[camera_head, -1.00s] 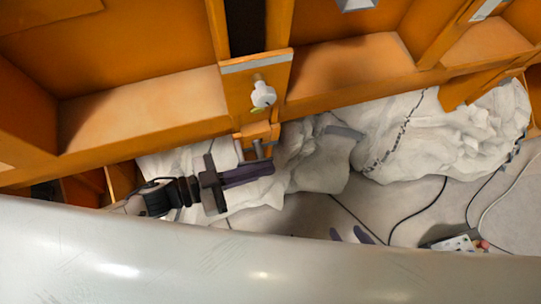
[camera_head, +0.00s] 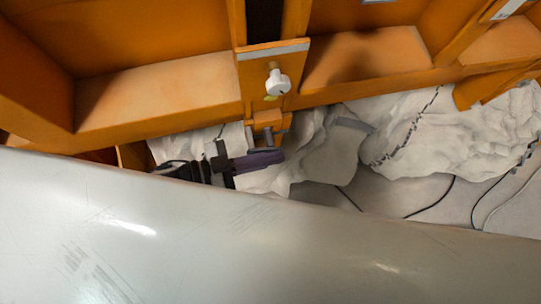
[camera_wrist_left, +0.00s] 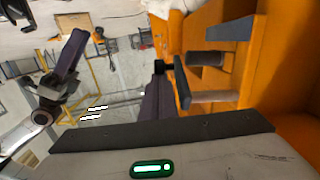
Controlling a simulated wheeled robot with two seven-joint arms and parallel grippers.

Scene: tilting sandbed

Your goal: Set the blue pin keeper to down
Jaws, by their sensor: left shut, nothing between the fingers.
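An orange bracket (camera_head: 267,119) with short grey pins (camera_head: 266,137) hangs below the orange frame's middle post. The wrist view shows grey bars (camera_wrist_left: 182,84) and grey cylinders (camera_wrist_left: 206,59) against orange panels. No part there looks clearly blue, so I cannot tell which is the blue pin keeper or how it is set. My left gripper (camera_head: 280,156) is shut and empty, its dark purple fingers just below the bracket's pins; contact is unclear. Its fingers also show in the left wrist view (camera_wrist_left: 157,95). My right gripper (camera_wrist_left: 68,58) shows at the left there; its opening is unclear.
A white knob (camera_head: 278,83) sits on the orange post above the bracket. Orange compartments (camera_head: 160,95) extend to both sides. White crumpled cloth-like material (camera_head: 440,130) and black cables (camera_head: 437,200) lie below and right. A large pale surface fills the bottom foreground.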

